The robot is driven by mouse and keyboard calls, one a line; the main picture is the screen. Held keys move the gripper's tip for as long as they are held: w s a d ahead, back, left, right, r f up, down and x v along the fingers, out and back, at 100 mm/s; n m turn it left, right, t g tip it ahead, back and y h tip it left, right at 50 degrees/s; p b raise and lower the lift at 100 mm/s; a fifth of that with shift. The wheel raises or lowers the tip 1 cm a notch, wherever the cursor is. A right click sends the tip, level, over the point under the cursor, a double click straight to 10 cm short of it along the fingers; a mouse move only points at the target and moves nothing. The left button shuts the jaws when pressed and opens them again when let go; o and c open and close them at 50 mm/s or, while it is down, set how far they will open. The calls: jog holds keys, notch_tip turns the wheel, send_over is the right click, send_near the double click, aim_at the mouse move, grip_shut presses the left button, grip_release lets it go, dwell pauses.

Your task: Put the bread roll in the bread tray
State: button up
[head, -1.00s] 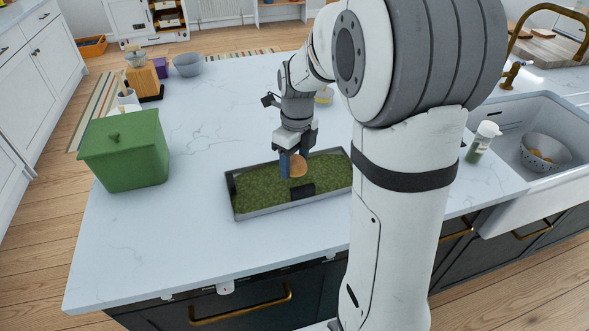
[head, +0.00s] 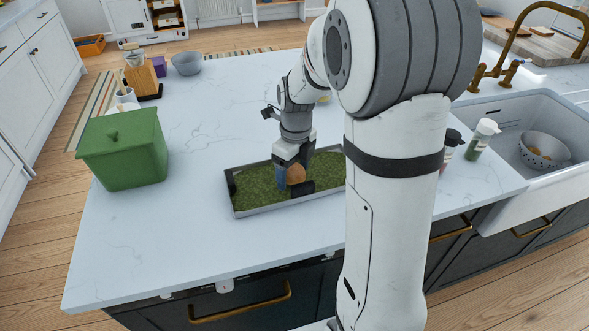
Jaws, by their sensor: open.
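The bread tray (head: 262,207) is a shallow grey rectangular tray with a green, grass-like bottom, on the white marble counter. The round brown bread roll (head: 296,174) is low inside the tray, near its middle. My gripper (head: 289,179) points down over the tray with its jaws open, right at the roll. A blue-grey finger shows at the roll's left side. Whether the fingers still touch the roll, and the roll's underside, cannot be made out. My arm hides the tray's right end.
A small dark block (head: 302,187) shows at the tray's front middle. A green lidded bin (head: 123,150) stands on the counter to the left. Two bottles, one green and white (head: 481,139), stand by the sink (head: 509,128) at right. The counter front left of the tray is clear.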

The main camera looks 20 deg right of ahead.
aim_at(295, 165)
notch_tip(295, 165, up, 12)
jog(key=s+f+n+t, duration=0.1)
jog(key=s+n, duration=0.8)
jog(key=n, duration=0.5)
jog(key=s+a+f+n+t, duration=0.1)
jog(key=s+f+n+t, duration=0.1)
jog(key=s+n, duration=0.7)
jog(key=n, duration=0.5)
jog(key=shift+n, duration=0.4)
